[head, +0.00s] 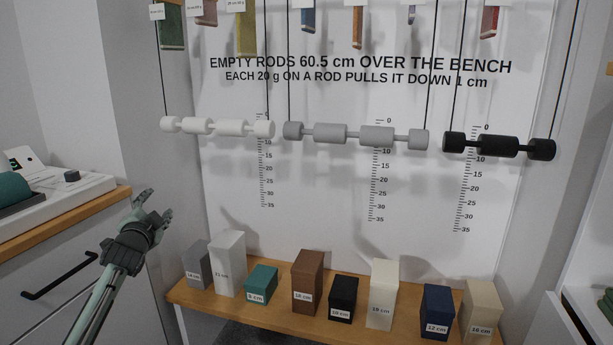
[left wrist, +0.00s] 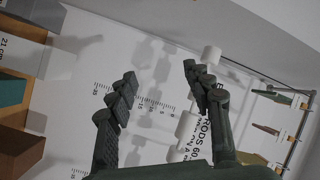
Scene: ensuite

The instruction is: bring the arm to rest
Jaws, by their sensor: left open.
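My left gripper (head: 155,207) is open and empty in the head view. It is held in the air left of the bench, in front of the drawer unit. In the left wrist view its two fingers (left wrist: 157,85) stand apart with nothing between them. The white rod (head: 218,127) hangs above and to the right of the gripper in the head view. Part of a white rod (left wrist: 188,125) also shows behind the fingers in the left wrist view. My right gripper is not in view.
A wooden bench (head: 240,308) carries several labelled blocks. A grey rod (head: 330,133) and a black rod (head: 498,146) hang from cords before the scale wall. A counter with a drawer handle (head: 60,275) stands at left. Coloured pieces hang along the top.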

